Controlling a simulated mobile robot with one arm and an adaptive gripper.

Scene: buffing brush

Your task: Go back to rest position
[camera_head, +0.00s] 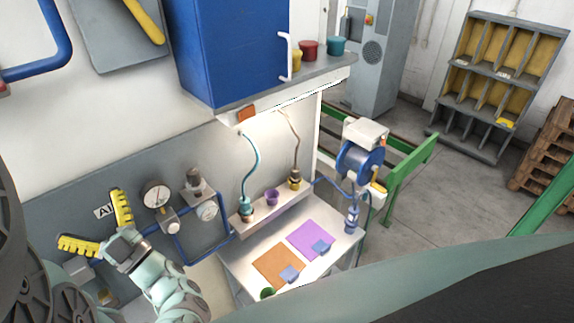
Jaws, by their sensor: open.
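My gripper (88,216) is at the lower left, with its two yellow fingers spread wide apart. It is open, and nothing shows between the fingers. It is in front of the grey wall panel, left of the gauges and apart from the small white table (232,266). On the table lie an orange mat (272,262) and a purple mat (306,236), each with a small blue-grey item on or beside it. I cannot make out a buffing brush.
Pressure gauges (157,195) and blue pipes stand right of my gripper. A blue cabinet (228,50) hangs above the table. A blue reel (360,162) and green rails (408,175) are to the right. Open floor (440,195) lies beyond, before a grey rack (490,90).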

